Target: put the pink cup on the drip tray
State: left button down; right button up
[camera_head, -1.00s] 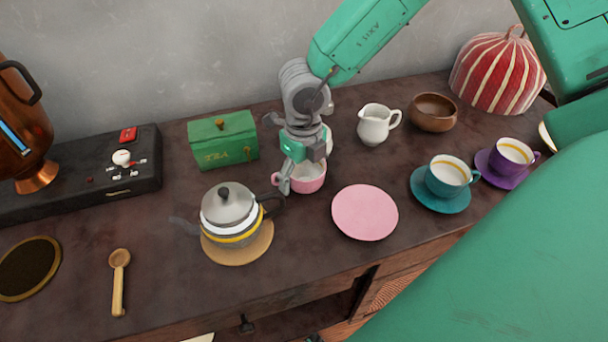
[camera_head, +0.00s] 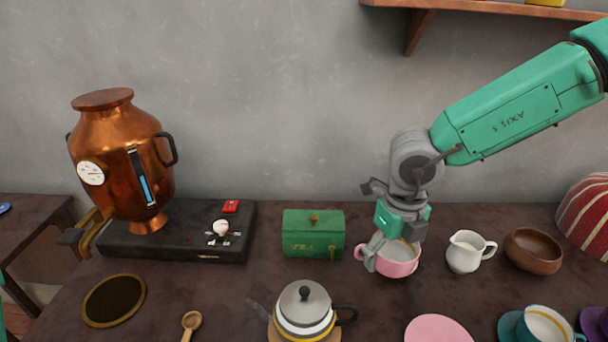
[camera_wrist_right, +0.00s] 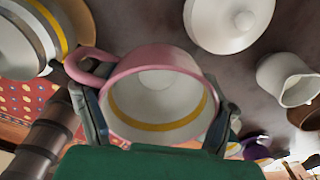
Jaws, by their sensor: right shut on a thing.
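The pink cup (camera_head: 400,266) is upright, with a white inside and a yellow band that show in the right wrist view (camera_wrist_right: 150,65). My right gripper (camera_head: 388,250) is shut on it, with a finger on each side of its wall in the right wrist view (camera_wrist_right: 158,115). The cup's handle points left. I cannot tell whether its base touches the counter. A round dark tray with a gold rim (camera_head: 87,317), which looks like the drip tray, lies empty at the left, in front of the copper urn. My left gripper is out of view.
The copper urn (camera_head: 118,140) with its tap stands on a black base (camera_head: 150,238). The green tea box (camera_head: 313,234), teapot (camera_head: 303,309) and wooden spoon (camera_head: 191,322) lie between cup and tray. A pink saucer (camera_head: 438,330), white jug (camera_head: 465,253) and wooden bowl (camera_head: 533,252) are nearby.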

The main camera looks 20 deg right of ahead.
jog(key=n, duration=0.4)
jog(key=shift+w+a+r, duration=0.1)
jog(key=shift+a+r, duration=0.05)
jog(key=shift+a, duration=0.1)
jog(key=shift+c, duration=0.2)
jog(key=n, duration=0.4)
jog(key=shift+a+r, duration=0.1)
jog(key=shift+a, duration=0.2)
jog(key=n, duration=0.4)
jog(key=shift+w+a+r+n, duration=0.1)
jog(key=shift+w+a+n, duration=0.05)
jog(key=shift+a+n, duration=0.15)
jog(key=n, duration=0.4)
jog(key=shift+w+a+r+n, duration=0.1)
jog(key=shift+a+r+n, duration=0.05)
jog(key=shift+a+n, duration=0.15)
jog(key=n, duration=0.4)
jog(key=shift+a+r+n, duration=0.1)
jog(key=shift+a+n, duration=0.15)
jog(key=shift+n, duration=0.05)
jog(key=shift+c, duration=0.2)
jog(key=n, duration=0.4)
jog(key=shift+w+a+r, duration=0.1)
jog(key=shift+a, duration=0.2)
jog(key=n, duration=0.6)
jog(key=a+n, duration=0.1)
jog(key=n, duration=0.2)
jog(key=shift+w+r, duration=0.1)
jog(key=shift+r, duration=0.15)
